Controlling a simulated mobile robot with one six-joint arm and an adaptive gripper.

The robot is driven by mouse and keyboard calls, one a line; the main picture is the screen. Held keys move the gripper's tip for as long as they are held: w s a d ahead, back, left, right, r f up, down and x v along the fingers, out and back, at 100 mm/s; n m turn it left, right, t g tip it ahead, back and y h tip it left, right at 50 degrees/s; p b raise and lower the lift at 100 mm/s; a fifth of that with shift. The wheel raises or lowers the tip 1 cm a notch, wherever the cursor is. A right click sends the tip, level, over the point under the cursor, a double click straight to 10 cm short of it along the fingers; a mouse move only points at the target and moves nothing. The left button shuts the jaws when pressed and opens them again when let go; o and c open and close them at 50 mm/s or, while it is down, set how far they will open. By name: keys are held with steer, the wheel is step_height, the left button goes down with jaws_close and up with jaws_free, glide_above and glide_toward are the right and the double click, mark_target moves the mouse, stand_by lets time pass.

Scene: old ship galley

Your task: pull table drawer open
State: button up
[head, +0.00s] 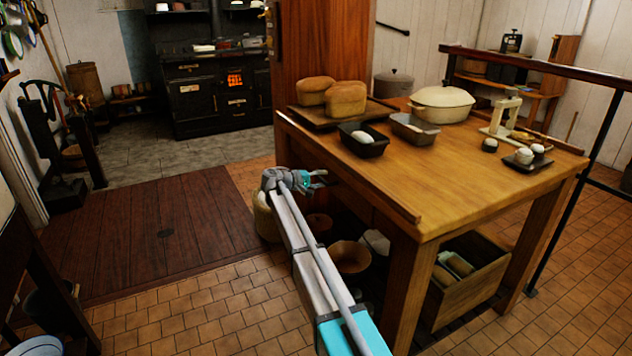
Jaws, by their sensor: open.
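The wooden table (470,178) stands at the centre right with things on its top. Its left side, below the raised edge strip (345,165), is in shadow and partly behind my arm. I cannot make out a drawer front or handle there. My gripper (321,179) is open at the end of my outstretched arm, with its fingers pointing right toward that left side, below the table top. Nothing shows between the fingers. I cannot tell whether they touch the table.
Loaves (346,99), a lidded cream pot (441,103) and tins (363,140) stand on the table. A bowl (349,257) and a wooden crate (462,296) sit below it. A dark railing (540,67) runs behind at right. The tiled floor (190,320) at front left is mostly clear.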

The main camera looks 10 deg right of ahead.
jaws_close()
